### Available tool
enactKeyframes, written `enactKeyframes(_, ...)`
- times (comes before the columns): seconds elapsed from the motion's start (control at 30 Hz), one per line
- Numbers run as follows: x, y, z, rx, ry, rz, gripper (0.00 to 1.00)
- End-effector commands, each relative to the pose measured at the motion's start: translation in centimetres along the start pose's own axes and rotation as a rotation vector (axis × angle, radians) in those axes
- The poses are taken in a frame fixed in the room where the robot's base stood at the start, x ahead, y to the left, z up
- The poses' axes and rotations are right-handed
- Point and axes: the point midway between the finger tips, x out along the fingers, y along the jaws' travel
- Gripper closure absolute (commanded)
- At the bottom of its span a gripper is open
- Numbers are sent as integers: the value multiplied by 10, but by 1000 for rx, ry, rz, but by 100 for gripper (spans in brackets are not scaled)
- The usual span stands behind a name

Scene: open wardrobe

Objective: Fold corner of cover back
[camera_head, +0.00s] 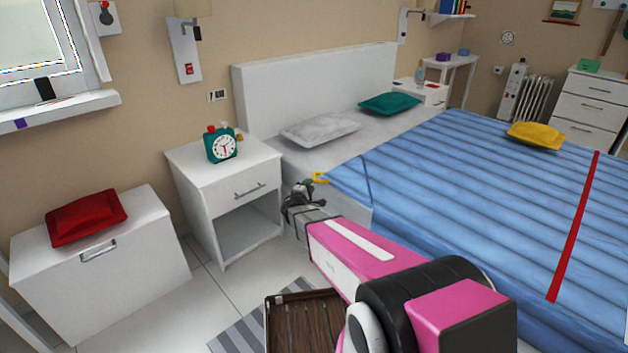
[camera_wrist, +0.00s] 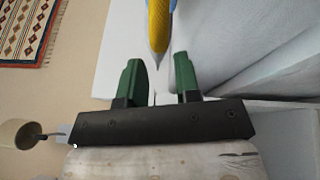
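The blue striped cover (camera_head: 440,165) lies over the bed, with a red stripe (camera_head: 574,230) across it at the right. Its near corner by the pillow end carries a yellow tab (camera_head: 320,177). My gripper (camera_head: 306,186) is beside this corner, between the nightstand and the bed. In the wrist view, the yellow tab (camera_wrist: 158,30) points toward the gap between the green fingers of my gripper (camera_wrist: 160,75). The fingers stand apart with nothing visible clamped between them. Whether the tab's tip reaches between them is hard to tell.
A white nightstand (camera_head: 205,180) with a green alarm clock (camera_head: 222,146) stands left of my gripper. A grey pillow (camera_head: 320,129) and a teal pillow (camera_head: 390,103) lie at the headboard (camera_head: 310,88). A yellow pillow (camera_head: 536,135) rests on the cover. A brown crate (camera_head: 305,320) is on the floor.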

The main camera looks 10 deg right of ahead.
Motion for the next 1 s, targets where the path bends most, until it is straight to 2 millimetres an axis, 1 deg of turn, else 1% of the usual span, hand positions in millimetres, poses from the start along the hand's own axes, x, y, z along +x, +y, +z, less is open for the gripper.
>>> enactKeyframes(0.03,12,-1,-1,0,-1,0,70)
enactKeyframes(0.1,24,-2,-1,-1,-1,0,70)
enactKeyframes(0.3,49,-1,-1,0,0,0,70)
enactKeyframes(0.5,58,0,0,0,0,-1,70)
enactKeyframes(0.77,58,0,0,-1,0,-1,70)
enactKeyframes(0.8,58,0,0,-1,0,-1,83)
enactKeyframes(0.83,58,0,0,-1,0,-1,92)
enactKeyframes(0.87,58,0,0,-1,0,-1,100)
enactKeyframes(1.0,58,0,0,0,0,-1,100)
